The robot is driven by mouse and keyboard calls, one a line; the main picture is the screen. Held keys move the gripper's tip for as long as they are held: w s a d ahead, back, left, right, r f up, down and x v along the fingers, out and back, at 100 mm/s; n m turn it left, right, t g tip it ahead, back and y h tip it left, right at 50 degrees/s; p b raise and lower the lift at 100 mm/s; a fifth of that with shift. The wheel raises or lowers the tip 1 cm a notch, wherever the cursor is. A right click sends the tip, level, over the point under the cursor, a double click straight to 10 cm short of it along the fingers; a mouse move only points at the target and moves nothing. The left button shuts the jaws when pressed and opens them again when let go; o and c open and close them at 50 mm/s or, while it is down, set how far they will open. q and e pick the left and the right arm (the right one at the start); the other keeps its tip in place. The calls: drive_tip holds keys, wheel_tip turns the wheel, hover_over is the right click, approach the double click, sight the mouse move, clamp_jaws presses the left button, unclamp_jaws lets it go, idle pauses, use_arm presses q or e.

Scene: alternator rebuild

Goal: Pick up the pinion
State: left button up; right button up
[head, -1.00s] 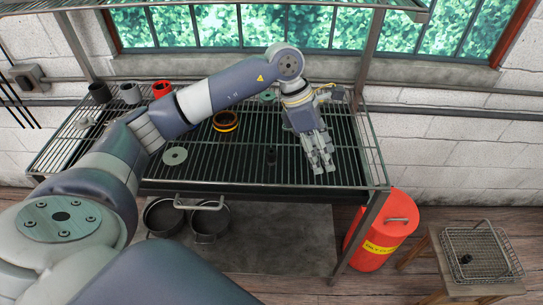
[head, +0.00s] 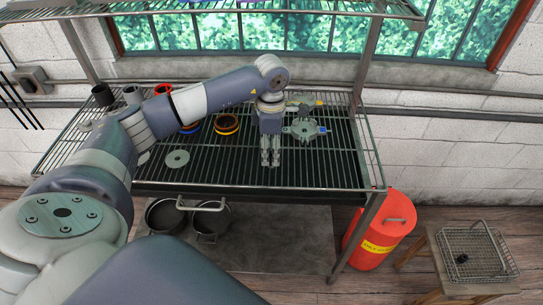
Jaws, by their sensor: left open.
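My left gripper (head: 270,161) points down over the wire rack (head: 215,182), its fingers open. A small dark upright part, probably the pinion, stood on the rack about where the fingers are now. It is hidden behind or between the fingers, and I cannot make it out or tell whether they touch it. My right gripper is not in view.
A grey housing (head: 304,131) lies just right of the gripper. A flat grey disc (head: 177,160) and a dark ring with orange bands (head: 227,125) lie to its left. A wire basket (head: 492,240) holding a small dark part (head: 462,258) stands on a stool at right.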

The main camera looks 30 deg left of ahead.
sight(271, 156)
use_arm(q)
drive_tip(key=shift+f+p, duration=0.35)
drive_tip(key=shift+f, duration=1.2)
drive_tip(key=shift+c, duration=0.6)
clamp_jaws()
drive_tip(key=shift+r, duration=0.15)
